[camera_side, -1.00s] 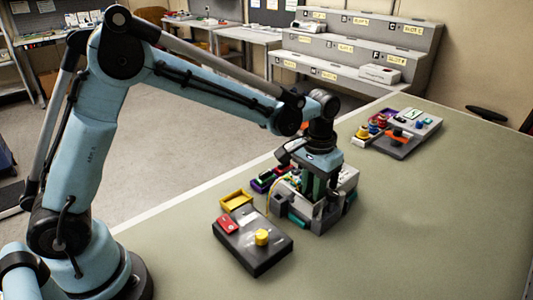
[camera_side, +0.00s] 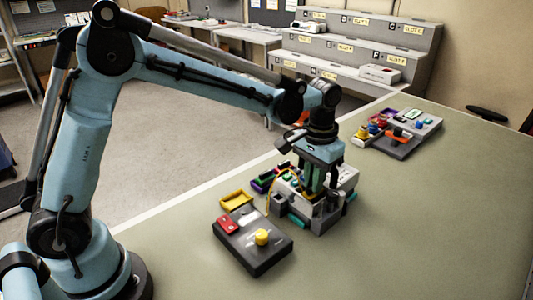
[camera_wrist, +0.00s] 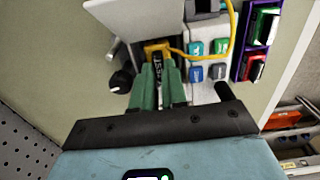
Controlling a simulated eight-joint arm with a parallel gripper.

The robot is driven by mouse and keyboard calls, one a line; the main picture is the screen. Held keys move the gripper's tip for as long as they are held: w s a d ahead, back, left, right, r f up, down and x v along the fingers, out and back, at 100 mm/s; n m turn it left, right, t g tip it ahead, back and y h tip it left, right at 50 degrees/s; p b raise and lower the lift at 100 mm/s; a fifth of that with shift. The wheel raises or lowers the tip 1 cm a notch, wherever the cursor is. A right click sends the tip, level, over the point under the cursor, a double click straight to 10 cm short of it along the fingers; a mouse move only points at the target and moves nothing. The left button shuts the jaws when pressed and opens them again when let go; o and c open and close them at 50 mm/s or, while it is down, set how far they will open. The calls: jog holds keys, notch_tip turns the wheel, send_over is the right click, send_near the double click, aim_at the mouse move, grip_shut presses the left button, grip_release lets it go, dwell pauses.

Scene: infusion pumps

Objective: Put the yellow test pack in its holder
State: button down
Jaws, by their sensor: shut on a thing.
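My gripper (camera_wrist: 158,92) has green fingers pointing down, close together on the yellow test pack (camera_wrist: 157,48), a yellow-topped piece with a dark lettered face. A yellow cable runs from the pack to the right and up along the infusion pump (camera_wrist: 202,40). In the side view my gripper (camera_side: 313,180) is over the pump (camera_side: 347,178), and the pack is mostly hidden by the fingers and pump parts. I cannot tell whether the pack touches the pump. An empty yellow open tray (camera_side: 236,199) lies left of the pump; I cannot tell which part is the pack's holder.
A dark box with a yellow knob and a red block (camera_side: 252,240) sits in front of the pump. A purple rack with green and red modules (camera_wrist: 258,42) stands beside it. Another device (camera_side: 397,132) is at the back. The table's right side is clear.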

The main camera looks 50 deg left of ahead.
jog(key=shift+r, duration=1.95)
jog(key=shift+r, duration=0.55)
jog(key=s+a+r, duration=0.4)
jog(key=s+a, duration=0.8)
jog(key=a, duration=0.3)
jog(key=shift+w+d+f, duration=0.1)
jog(key=shift+w+f, duration=0.05)
jog(key=shift+f, duration=1.8)
jog(key=shift+w+d+f, duration=0.1)
jog(key=shift+w+f, duration=0.05)
jog(key=shift+f, duration=1.75)
jog(key=shift+w+d+f, duration=0.1)
jog(key=shift+w+f, duration=0.05)
jog(key=shift+f, duration=1.8)
jog(key=shift+f, duration=0.9)
